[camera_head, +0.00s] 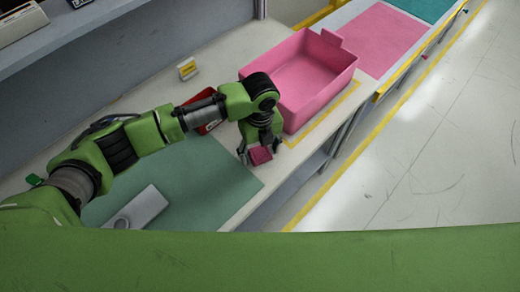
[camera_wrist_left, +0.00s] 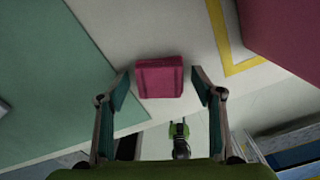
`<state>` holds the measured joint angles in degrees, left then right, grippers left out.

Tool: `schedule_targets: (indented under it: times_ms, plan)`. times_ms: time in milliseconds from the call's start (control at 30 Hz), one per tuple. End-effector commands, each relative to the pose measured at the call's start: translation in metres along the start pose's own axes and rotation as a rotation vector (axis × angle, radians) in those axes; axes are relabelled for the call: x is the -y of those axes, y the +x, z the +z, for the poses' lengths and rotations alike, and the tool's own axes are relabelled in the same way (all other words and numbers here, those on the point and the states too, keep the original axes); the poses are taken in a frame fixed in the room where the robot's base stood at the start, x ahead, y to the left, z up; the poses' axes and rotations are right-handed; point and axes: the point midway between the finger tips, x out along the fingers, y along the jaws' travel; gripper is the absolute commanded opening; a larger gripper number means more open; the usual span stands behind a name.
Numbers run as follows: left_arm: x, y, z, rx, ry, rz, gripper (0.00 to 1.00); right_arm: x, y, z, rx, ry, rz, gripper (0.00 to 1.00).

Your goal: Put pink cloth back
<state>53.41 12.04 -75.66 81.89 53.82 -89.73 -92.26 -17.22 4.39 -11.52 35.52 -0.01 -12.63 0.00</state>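The pink cloth (camera_head: 260,156) is a small folded square on the pale table, beside the green mat's right corner. It also shows in the left wrist view (camera_wrist_left: 160,77). My left gripper (camera_head: 259,149) points down over it, with one finger on each side. In the left wrist view the gripper (camera_wrist_left: 161,88) is open, with gaps between its fingers and the cloth's sides. I cannot tell how high the fingertips are above the table.
A large pink bin (camera_head: 318,98) stands on the table behind the gripper, near yellow tape. The green mat (camera_head: 205,165) holds a grey-white plate (camera_head: 148,205). A red item (camera_head: 207,126) lies partly behind my arm. A small yellow-and-white holder (camera_head: 187,69) stands farther back.

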Motion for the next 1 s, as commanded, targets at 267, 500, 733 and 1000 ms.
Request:
schedule_targets:
  times_ms: [267, 500, 733, 1000]
  plan:
    - [0.000, -0.004, 0.000, 0.001, 0.000, 0.000, 0.60, 0.001, -0.002, 0.000, 0.000, 0.000, -0.001, 0.36]
    - [0.001, -0.038, 0.002, 0.004, 0.001, -0.005, 0.60, 0.000, 0.010, 0.001, 0.000, 0.000, 0.000, 0.36]
    - [0.001, -0.088, 0.001, 0.002, 0.000, -0.004, 0.60, -0.002, 0.021, 0.003, 0.001, -0.001, 0.003, 0.36]
    - [0.000, -0.120, 0.000, 0.000, 0.000, 0.000, 0.60, -0.004, 0.027, 0.003, 0.001, -0.001, 0.005, 0.36]
